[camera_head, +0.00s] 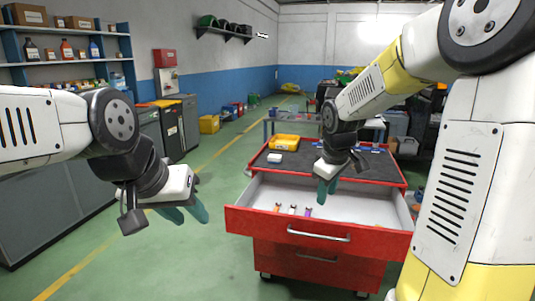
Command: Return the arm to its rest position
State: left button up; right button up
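My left arm comes in from the left, and my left gripper (187,212) hangs over the green floor with teal fingers, away from any object. My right arm reaches in from the upper right. My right gripper (327,188) points down over the open top drawer (360,200) of the red tool cart (318,262), with its teal fingertips close together in this view. I see nothing held in either gripper, but the finger gaps are too small to judge. Several small tools (292,210) with orange, white and purple parts lie in the drawer.
The cart's dark top (345,163) carries a yellow tray (283,142) and a white box (275,158). Grey cabinets (172,130) and a shelf (65,62) line the left wall. A workbench stands behind the cart. The floor left of the cart is clear.

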jog(key=s+a+r+m+t+y, duration=0.1)
jog(key=s+r+m, duration=0.2)
jog(key=s, duration=0.7)
jog(key=s+a+r+m+t+y, duration=0.1)
jog(key=s+r+m, duration=0.3)
jog(key=s, duration=0.7)
jog(key=shift+a+r+m+t, duration=0.3)
jog(key=shift+a+m, duration=0.2)
jog(key=shift+m, duration=0.2)
